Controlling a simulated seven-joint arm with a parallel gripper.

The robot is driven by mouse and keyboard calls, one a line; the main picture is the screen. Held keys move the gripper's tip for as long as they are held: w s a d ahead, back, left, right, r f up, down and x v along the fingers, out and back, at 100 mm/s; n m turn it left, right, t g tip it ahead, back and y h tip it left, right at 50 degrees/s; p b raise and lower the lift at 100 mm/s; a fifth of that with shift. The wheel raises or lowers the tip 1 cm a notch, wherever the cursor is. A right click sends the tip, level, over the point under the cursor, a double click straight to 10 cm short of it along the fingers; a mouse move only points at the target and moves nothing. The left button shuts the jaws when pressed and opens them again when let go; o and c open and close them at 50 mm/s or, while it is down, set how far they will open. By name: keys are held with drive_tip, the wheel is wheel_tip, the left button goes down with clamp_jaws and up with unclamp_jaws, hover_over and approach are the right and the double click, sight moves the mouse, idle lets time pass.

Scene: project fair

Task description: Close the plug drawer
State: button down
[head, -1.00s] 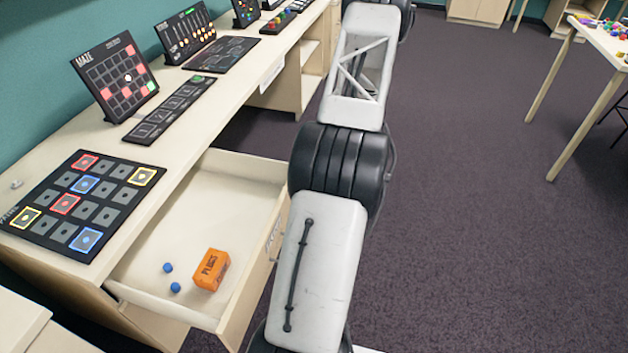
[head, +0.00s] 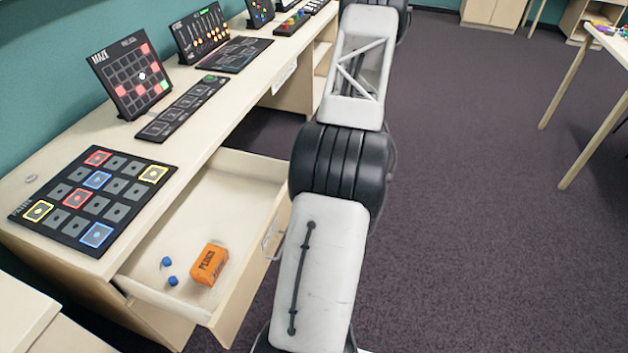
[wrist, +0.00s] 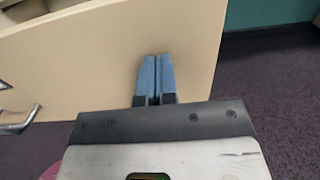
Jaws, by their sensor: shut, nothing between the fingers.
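The plug drawer (head: 232,300) sticks out of the desk, partly open, in the head view. Inside it lie an orange box of plugs (head: 209,264) and two loose blue plugs (head: 172,281). The drawer's handle (head: 270,238) is on its front, partly beside my arm. In the wrist view my gripper (wrist: 154,62) is shut and empty, its blue fingertips at the pale drawer front (wrist: 100,55), to the right of the metal handle (wrist: 22,124). They appear to touch the panel. My gripper is out of the head view.
The desk (head: 60,150) holds a pattern board (head: 95,200), a maze panel (head: 132,75) and other panels. Dark carpet (head: 470,220) is open to the right. Another table (head: 610,45) stands at the far right.

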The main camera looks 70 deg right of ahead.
drive_tip(key=w, duration=3.4)
drive_tip(key=shift+w, duration=0.15)
drive_tip(key=shift+w+r, duration=0.1)
drive_tip(key=shift+w, duration=0.65)
drive_tip(key=shift+w, duration=0.15)
drive_tip(key=s, duration=1.5)
